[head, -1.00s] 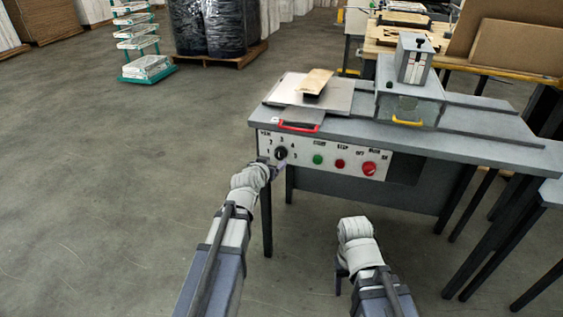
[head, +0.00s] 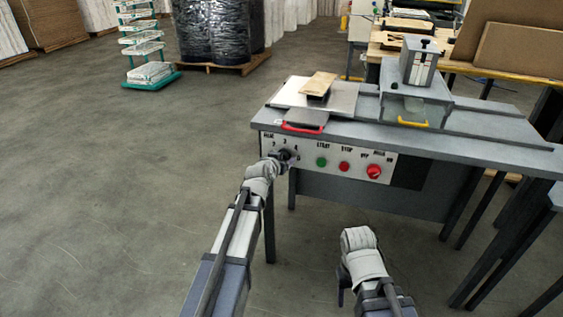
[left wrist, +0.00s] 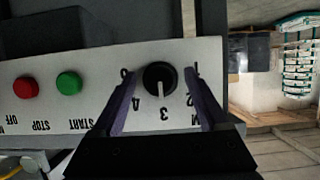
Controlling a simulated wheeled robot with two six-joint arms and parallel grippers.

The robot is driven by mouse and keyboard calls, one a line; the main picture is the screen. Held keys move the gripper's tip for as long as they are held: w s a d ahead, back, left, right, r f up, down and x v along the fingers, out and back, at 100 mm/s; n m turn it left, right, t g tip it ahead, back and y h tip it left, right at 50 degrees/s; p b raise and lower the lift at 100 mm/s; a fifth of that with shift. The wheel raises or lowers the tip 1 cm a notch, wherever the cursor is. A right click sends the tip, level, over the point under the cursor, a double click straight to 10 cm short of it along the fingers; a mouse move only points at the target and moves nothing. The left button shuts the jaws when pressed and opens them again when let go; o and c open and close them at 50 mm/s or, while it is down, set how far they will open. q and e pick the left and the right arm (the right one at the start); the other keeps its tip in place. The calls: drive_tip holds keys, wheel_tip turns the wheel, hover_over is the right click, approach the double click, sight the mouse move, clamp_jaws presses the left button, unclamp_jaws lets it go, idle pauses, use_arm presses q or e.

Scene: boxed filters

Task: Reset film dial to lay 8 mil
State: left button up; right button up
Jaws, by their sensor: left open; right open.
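The film dial (left wrist: 160,76) is a round black knob on the white control panel (left wrist: 215,55). In the left wrist view, where the lettering is upside down, its white pointer line is directed at the 3. Digits surround it, and no 8 is legible. My left gripper (left wrist: 160,84) is open, with one finger on each side of the dial; I cannot tell whether they touch it. In the head view the left gripper (head: 278,161) covers part of the dial. My right gripper (head: 341,292) hangs low in front of the table, away from everything.
On the panel beside the dial are a green START button (head: 322,161), a red STOP button (head: 344,166) and a larger red knob (head: 373,171). A red-edged plate (head: 305,117) lies above the dial at the table edge.

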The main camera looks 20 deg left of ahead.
use_arm(q)
drive_tip(key=c, duration=1.2)
drive_tip(key=n+h+b, duration=0.1)
drive_tip(key=n+h, duration=0.1)
drive_tip(key=n, duration=0.1)
drive_tip(key=n+h+b, duration=0.2)
drive_tip(key=n, duration=0.1)
drive_tip(key=shift+s+a+f+t, duration=0.1)
drive_tip(key=shift+a+f+t, duration=0.05)
drive_tip(key=shift+t, duration=0.15)
drive_tip(key=shift+n+h, duration=0.4)
drive_tip(key=shift+n, duration=0.1)
drive_tip(key=o, duration=1.2)
